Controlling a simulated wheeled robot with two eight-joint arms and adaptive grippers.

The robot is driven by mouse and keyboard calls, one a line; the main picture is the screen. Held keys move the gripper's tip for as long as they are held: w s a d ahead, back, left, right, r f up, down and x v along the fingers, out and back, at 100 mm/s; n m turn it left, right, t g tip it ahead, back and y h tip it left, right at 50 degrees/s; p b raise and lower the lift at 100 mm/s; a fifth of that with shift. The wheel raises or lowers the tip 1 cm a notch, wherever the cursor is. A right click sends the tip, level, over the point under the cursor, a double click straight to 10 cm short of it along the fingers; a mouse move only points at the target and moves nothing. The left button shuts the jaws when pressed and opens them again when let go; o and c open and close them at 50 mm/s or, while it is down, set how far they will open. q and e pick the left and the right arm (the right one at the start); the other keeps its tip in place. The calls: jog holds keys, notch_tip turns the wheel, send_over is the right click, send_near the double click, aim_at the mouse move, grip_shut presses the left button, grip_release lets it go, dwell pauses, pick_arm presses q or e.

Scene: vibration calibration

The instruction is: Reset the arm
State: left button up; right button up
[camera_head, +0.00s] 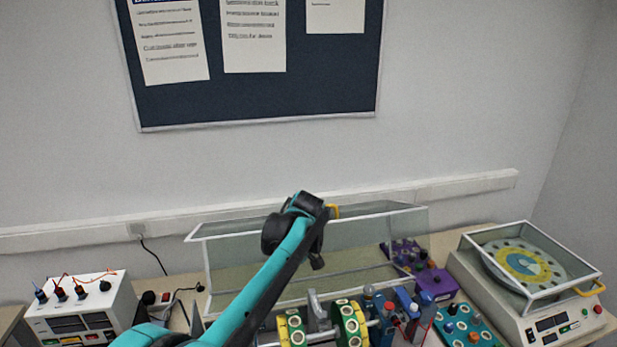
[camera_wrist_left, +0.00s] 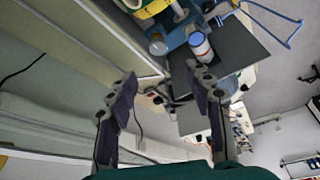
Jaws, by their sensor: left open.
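My left arm (camera_head: 262,290) comes in from the lower left and reaches up over the bench in the head view. Its black wrist end (camera_head: 305,205) is raised in front of the clear cover; the fingers cannot be made out there. In the left wrist view my left gripper (camera_wrist_left: 163,88) is open, with two dark fingers wide apart and nothing between them. My right arm and gripper are in neither view.
The clear cover (camera_head: 235,255) stands behind the arm. A rotor device with yellow-green discs (camera_head: 350,322) is in front. A white box with leads (camera_head: 85,310) is at left, a purple box (camera_head: 436,284) right of centre, a turntable unit (camera_head: 530,290) at right.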

pick_arm(q)
jog(key=s+a+f+m+t+h+b, duration=0.1)
jog(key=s+f+m+t+b, duration=0.1)
jog(key=s, duration=0.6)
jog(key=s+a+f+m+t+h+b, duration=0.2)
jog(key=s+f+m+b, duration=0.2)
jog(key=s+f+m, duration=0.3)
jog(key=s+a+f+m+t+h+b, duration=0.1)
jog(key=s+f+m, duration=0.4)
jog(key=s, duration=0.5)
jog(key=shift+a+f+m+t+b, duration=0.15)
jog(key=shift+a+m+t+b, duration=0.65)
jog(key=shift+m+b, duration=0.35)
jog(key=shift+w, duration=0.1)
